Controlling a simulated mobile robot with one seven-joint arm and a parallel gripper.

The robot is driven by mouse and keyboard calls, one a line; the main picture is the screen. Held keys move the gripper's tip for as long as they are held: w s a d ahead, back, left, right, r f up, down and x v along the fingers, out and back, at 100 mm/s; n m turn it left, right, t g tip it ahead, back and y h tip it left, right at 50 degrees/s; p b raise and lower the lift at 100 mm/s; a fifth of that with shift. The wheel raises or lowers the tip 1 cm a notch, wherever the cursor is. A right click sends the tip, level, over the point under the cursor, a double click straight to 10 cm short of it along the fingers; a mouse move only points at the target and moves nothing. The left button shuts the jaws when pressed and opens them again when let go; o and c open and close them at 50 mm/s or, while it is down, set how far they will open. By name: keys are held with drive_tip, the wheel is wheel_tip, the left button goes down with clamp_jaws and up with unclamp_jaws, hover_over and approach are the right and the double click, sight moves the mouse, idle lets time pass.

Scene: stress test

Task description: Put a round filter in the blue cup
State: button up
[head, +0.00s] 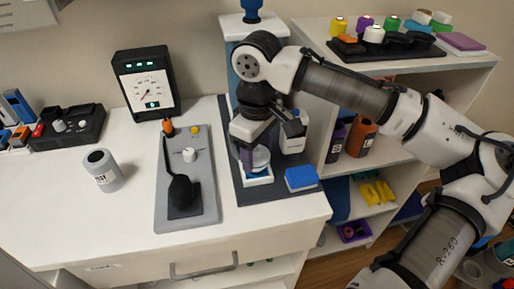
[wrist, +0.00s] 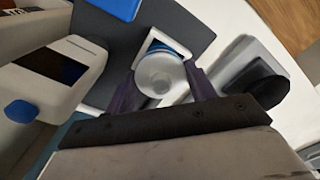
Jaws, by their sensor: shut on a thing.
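My gripper (wrist: 162,90) is shut on a pale grey, translucent round piece, perhaps the round filter (wrist: 160,74), with one dark finger on each side. It also shows in the head view (head: 260,157), below the wrist. A blue rim (wrist: 177,47), perhaps the blue cup, shows just behind and under the round piece. The rim sits within a white square holder (wrist: 149,42), which stands on a dark mat in the head view (head: 257,178). I cannot tell whether the round piece is inside the blue rim or just above it.
A blue block (head: 300,178) lies right of the holder. A white device (head: 293,137) stands close behind it. A grey plate with a black spoon-like tool (head: 180,190) lies to the left. A grey cylinder (head: 102,170) stands farther left. The counter's front left is clear.

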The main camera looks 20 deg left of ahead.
drive_tip(key=shift+f+b, duration=0.5)
drive_tip(key=shift+f, duration=0.65)
drive_tip(key=o, duration=1)
drive_tip(key=shift+o, duration=0.2)
wheel_tip(320, 180, up, 14)
drive_tip(key=shift+f, duration=0.1)
